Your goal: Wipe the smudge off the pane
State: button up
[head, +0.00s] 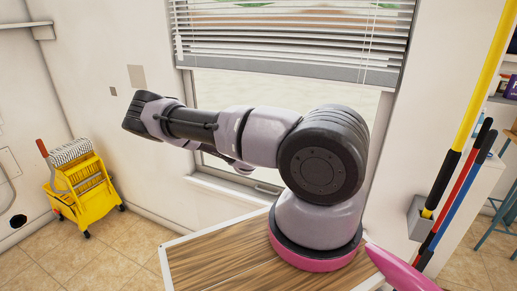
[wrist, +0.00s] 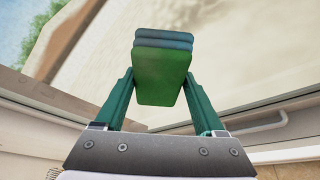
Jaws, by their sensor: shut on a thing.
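My gripper (wrist: 160,95) shows in the wrist view with its two green fingers shut on a green block with blue layers at its far end (wrist: 163,72), which looks like a sponge. The sponge points toward the window pane (wrist: 240,60), which fills much of the wrist view. I cannot tell whether it touches the glass. In the head view the pane (head: 235,92) lies behind my arm, below the blind. My gripper and the sponge are hidden there behind the arm. I cannot make out a clear smudge on the pane.
A raised white blind (head: 290,40) covers the pane's upper part. A sill with a handle (head: 268,188) runs below. A yellow mop bucket (head: 85,195) stands on the floor at left. Several coloured poles (head: 460,180) stand at right. A wooden top (head: 215,262) lies under my arm.

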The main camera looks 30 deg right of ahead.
jog(key=shift+w+a, duration=0.85)
jog(key=shift+w, duration=0.1)
jog(key=shift+d+r, duration=0.15)
jog(key=shift+r, duration=1)
jog(key=shift+s+d, duration=0.45)
jog(key=shift+s, duration=0.2)
jog(key=shift+s+d, duration=0.45)
jog(key=shift+s, duration=0.15)
jog(key=shift+s+d, duration=1.55)
jog(key=shift+s, duration=0.2)
jog(key=s+d, duration=0.5)
jog(key=s, duration=0.1)
jog(key=shift+s, duration=0.25)
jog(key=s+a, duration=0.3)
jog(key=a, duration=0.1)
jog(key=shift+s+a, duration=0.35)
jog(key=shift+a, duration=0.05)
